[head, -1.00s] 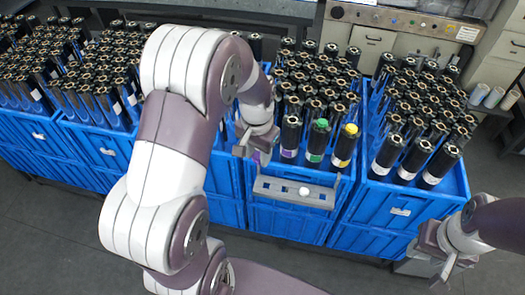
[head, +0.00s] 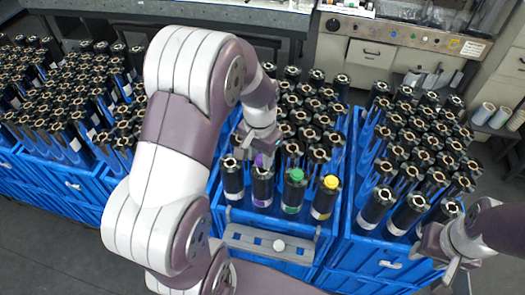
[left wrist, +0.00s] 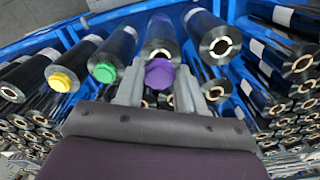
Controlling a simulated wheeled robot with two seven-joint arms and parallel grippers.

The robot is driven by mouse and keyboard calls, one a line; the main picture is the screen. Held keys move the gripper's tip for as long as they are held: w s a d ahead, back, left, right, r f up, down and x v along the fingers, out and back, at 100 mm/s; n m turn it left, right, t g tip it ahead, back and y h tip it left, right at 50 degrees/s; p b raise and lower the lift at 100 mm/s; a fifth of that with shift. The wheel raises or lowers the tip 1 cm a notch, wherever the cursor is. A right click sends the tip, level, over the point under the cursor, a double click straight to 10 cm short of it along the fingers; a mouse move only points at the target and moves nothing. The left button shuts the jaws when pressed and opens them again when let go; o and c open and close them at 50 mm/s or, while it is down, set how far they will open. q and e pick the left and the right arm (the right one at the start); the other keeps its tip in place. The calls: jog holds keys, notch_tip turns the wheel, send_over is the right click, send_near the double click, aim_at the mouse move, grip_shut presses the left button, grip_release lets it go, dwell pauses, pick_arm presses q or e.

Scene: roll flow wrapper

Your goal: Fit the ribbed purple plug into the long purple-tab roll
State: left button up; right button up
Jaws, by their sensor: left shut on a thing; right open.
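The ribbed purple plug (left wrist: 160,74) is between the fingers of my left gripper (left wrist: 157,90) in the left wrist view. In the head view my left gripper (head: 258,146) holds the plug (head: 259,160) by the top of the black purple-tab roll (head: 262,186). The roll stands upright in the front row of the crate. In the left wrist view the plug overlaps the near edge of this roll's end (left wrist: 163,42), and part of its core rim shows. I cannot tell whether they touch. My right gripper (head: 442,258) is open and empty at the lower right.
Neighbouring rolls carry a green plug (head: 295,175) and a yellow plug (head: 331,182). A grey rack (head: 250,240) with a white plug (head: 279,245) hangs at the crate's front. Blue crates (head: 345,245) packed with rolls stand on both sides.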

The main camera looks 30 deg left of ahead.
aim_at(261, 157)
pick_arm(q)
notch_tip(261, 157, down, 2)
jog(key=shift+s+a+f+b, duration=0.1)
jog(key=shift+s+b, duration=0.05)
jog(key=shift+b, duration=0.35)
jog(key=shift+w+a+f+b, duration=0.1)
jog(key=shift+w+f+b, duration=0.7)
jog(key=shift+f, duration=0.3)
jog(key=shift+w+f, duration=0.15)
jog(key=shift+w, duration=0.2)
jog(key=shift+s+r, duration=0.2)
jog(key=shift+s, duration=0.1)
jog(key=shift+s+r, duration=0.15)
jog(key=shift+s, duration=0.25)
jog(key=shift+w, duration=0.3)
jog(key=shift+w+p, duration=0.15)
jog(key=shift+p, duration=0.15)
pick_arm(e)
jog(key=f, duration=0.1)
jog(key=w+f, duration=0.1)
jog(key=f, duration=0.1)
jog(key=shift+w+a+f, duration=0.1)
jog(key=shift+w+f, duration=0.05)
jog(key=shift+w, duration=0.1)
pick_arm(q)
jog(key=shift+s, duration=0.2)
pick_arm(e)
jog(key=shift+s, duration=0.2)
